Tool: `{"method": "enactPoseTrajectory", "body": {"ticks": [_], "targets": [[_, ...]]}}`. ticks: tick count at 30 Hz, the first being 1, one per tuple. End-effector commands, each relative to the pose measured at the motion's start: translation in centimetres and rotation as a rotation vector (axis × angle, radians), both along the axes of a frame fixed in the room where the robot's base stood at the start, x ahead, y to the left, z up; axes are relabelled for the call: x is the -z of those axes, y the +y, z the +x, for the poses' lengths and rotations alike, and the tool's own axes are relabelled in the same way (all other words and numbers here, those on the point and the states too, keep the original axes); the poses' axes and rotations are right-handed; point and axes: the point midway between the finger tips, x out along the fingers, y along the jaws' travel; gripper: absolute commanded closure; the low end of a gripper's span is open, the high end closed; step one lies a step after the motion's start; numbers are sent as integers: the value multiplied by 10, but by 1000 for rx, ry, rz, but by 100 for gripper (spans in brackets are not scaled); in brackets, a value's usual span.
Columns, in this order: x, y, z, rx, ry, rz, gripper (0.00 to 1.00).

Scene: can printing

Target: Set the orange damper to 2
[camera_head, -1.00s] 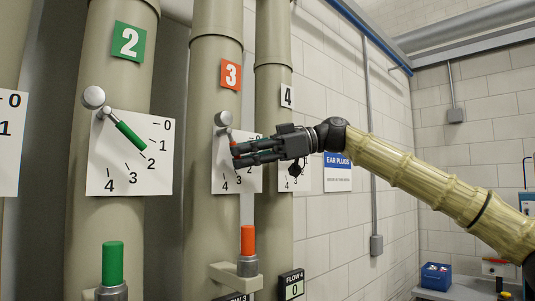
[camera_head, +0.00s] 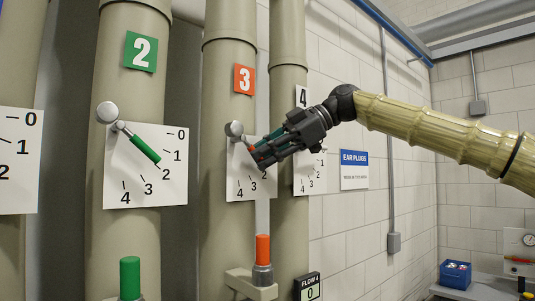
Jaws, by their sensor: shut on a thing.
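The orange damper (camera_head: 249,146) is a short lever on pipe 3, turning on a round grey knob (camera_head: 235,129) over a white dial plate (camera_head: 236,182). My gripper (camera_head: 258,156) reaches in from the right and is shut on the lever's handle. The lever slants down and to the right, roughly toward the 2 side of the dial. The fingers hide most of the handle and the upper right of the dial, so its exact reading cannot be told. The marks 2, 3 and 4 show below the fingers.
Pipe 2 has a green lever (camera_head: 146,150) on its own dial, to the left. Pipe 4's dial (camera_head: 310,178) is close behind my gripper. An orange-topped post (camera_head: 263,249) stands below the orange dial. A blue box (camera_head: 455,274) sits far right.

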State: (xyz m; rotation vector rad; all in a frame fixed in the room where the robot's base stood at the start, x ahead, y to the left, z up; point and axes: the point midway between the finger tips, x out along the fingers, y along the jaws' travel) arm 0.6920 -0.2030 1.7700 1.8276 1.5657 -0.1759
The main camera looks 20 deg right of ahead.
Motion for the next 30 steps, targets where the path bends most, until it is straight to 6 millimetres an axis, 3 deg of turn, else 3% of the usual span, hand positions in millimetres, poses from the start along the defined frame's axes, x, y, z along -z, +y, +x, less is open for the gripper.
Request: {"method": "enactPoseTrajectory", "body": {"ticks": [14, 15, 18, 30], "targets": [[-1, 0, 0, 1, -5, -10, 100], [-1, 0, 0, 1, -5, -10, 84], [-1, 0, 0, 1, -5, -10, 65], [-3, -4, -1, 1, -5, -8, 65]]}}
